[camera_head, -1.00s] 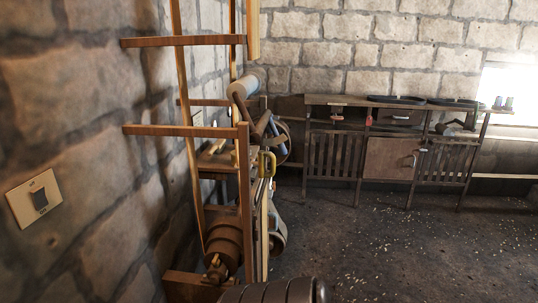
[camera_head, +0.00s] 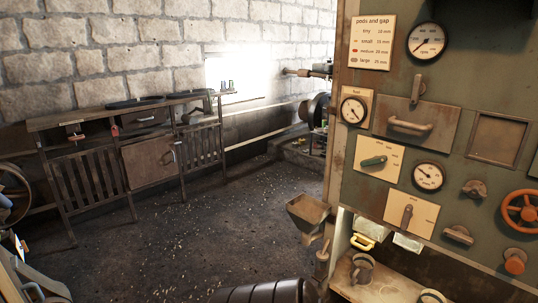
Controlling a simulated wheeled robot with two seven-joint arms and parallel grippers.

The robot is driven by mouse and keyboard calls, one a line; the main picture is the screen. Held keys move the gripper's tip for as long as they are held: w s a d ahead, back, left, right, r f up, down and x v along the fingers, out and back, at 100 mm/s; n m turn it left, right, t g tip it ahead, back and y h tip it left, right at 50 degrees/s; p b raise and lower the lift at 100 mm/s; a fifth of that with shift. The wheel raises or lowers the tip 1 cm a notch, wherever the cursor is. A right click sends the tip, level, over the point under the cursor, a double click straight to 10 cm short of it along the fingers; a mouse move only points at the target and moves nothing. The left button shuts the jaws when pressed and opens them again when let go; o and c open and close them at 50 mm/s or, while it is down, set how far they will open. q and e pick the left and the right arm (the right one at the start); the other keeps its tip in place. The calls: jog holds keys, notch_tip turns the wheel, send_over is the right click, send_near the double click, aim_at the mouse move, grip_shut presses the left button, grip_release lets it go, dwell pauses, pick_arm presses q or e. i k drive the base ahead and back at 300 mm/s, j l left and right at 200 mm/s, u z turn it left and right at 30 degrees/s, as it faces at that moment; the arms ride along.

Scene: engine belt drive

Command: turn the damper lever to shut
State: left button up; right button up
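A green panel (camera_head: 452,98) stands at the right. It carries two levers on cream plates. A dark green lever (camera_head: 374,161) lies nearly level on the upper plate. A grey lever (camera_head: 407,214) stands nearly upright on the lower plate. The plate markings are too small to read, so I cannot tell whether either one is the damper lever. Neither of my grippers is in view.
The panel also holds round gauges (camera_head: 427,40), an orange handwheel (camera_head: 519,211) and a chart (camera_head: 372,42). A hopper (camera_head: 308,212) juts out from its left side. A wooden bench (camera_head: 146,115) stands along the back wall. The floor (camera_head: 190,244) between is open.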

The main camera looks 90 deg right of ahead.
aim_at(377, 159)
jog(key=z, duration=3.4)
